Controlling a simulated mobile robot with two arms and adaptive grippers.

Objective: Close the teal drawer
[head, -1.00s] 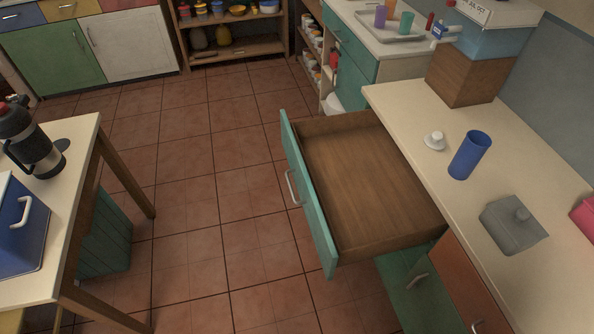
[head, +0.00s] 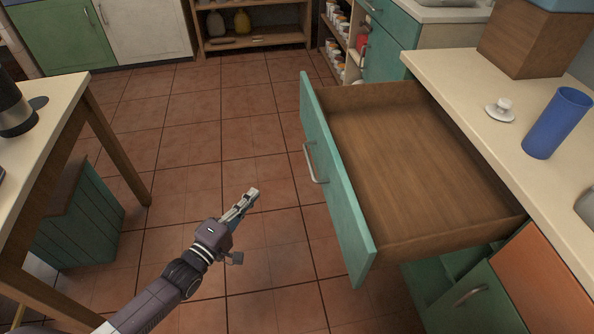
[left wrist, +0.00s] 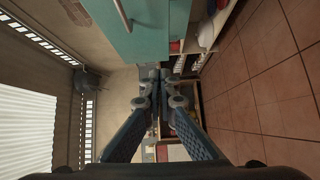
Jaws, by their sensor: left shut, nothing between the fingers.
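The teal drawer (head: 336,187) is pulled far out from the counter on the right of the head view. Its wooden inside is empty. A metal handle (head: 314,163) sits on its teal front. My left gripper (head: 252,194) is shut and empty, over the floor to the left of the drawer front and apart from it. In the left wrist view the shut fingers (left wrist: 162,75) show in the middle. A teal front with a handle (left wrist: 130,25) shows at the top there; I cannot tell for sure that it is this drawer. My right gripper is not in view.
The counter (head: 470,105) holds a blue cup (head: 557,122) and a white knobbed lid (head: 500,109). A table (head: 50,110) stands at the left with a teal crate (head: 85,225) beneath. Tiled floor (head: 215,130) lies free between them.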

